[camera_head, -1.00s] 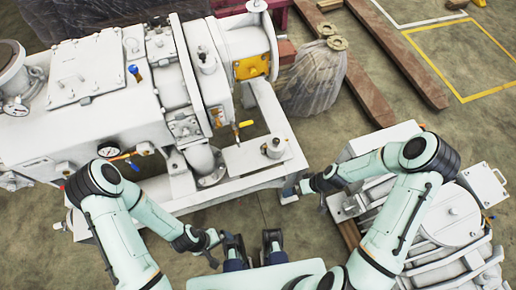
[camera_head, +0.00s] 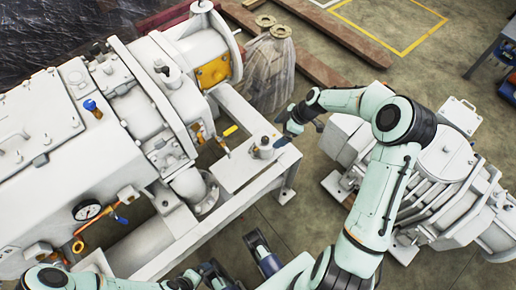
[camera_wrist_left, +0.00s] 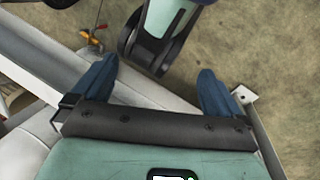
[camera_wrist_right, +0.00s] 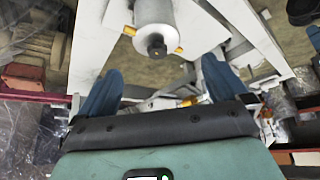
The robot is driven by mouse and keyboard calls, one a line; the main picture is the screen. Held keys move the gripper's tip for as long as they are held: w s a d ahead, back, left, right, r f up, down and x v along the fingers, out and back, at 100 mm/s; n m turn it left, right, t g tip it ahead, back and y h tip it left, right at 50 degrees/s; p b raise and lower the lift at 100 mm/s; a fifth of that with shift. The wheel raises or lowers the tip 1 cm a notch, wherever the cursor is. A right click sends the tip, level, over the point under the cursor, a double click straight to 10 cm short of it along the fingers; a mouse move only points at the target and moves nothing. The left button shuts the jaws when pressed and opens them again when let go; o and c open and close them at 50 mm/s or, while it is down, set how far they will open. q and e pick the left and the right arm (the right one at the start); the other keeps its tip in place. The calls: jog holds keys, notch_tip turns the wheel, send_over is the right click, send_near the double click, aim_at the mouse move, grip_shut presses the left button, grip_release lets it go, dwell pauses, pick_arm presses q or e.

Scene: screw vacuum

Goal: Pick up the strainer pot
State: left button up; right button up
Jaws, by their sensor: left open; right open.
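The strainer pot (camera_head: 263,147) appears to be the small grey-white cylinder standing upright on a flat white plate of the pump frame. It also shows at the top of the right wrist view (camera_wrist_right: 155,22), with a dark knob facing me. My right gripper (camera_head: 288,121) is just to the upper right of the pot in the head view. Its blue fingers (camera_wrist_right: 160,88) are apart and empty, with the pot ahead of them and not between them. My left gripper (camera_wrist_left: 153,85) is open and empty, low near my body, away from the pot.
The big white vacuum pump (camera_head: 110,150) fills the left. A second white machine (camera_head: 440,185) lies to the right under my right arm. A wrapped grey bundle (camera_head: 268,75) stands behind the pot. Open floor shows between the machines.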

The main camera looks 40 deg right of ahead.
aim_at(269, 140)
jog(key=b+x, duration=0.2)
jog(key=x, duration=0.5)
jog(key=shift+d+f, duration=0.1)
jog(key=shift+f, duration=0.15)
jog(key=b+x, duration=0.1)
jog(key=x, duration=0.1)
jog(key=d+x, duration=0.1)
jog(key=x, duration=0.2)
jog(key=shift+f+b, duration=0.35)
jog(key=shift+f, duration=0.05)
pick_arm(q)
jog(key=w+a+f+t+y, duration=0.1)
jog(key=w+a+f+t, duration=0.1)
jog(key=w, duration=0.4)
notch_tip(269, 140, down, 3)
jog(key=shift+a+r, duration=0.2)
jog(key=shift+a, duration=0.25)
pick_arm(e)
jog(key=shift+r, duration=0.1)
jog(key=c, duration=1)
jog(key=shift+c, duration=1.1)
jog(key=shift+r, duration=0.1)
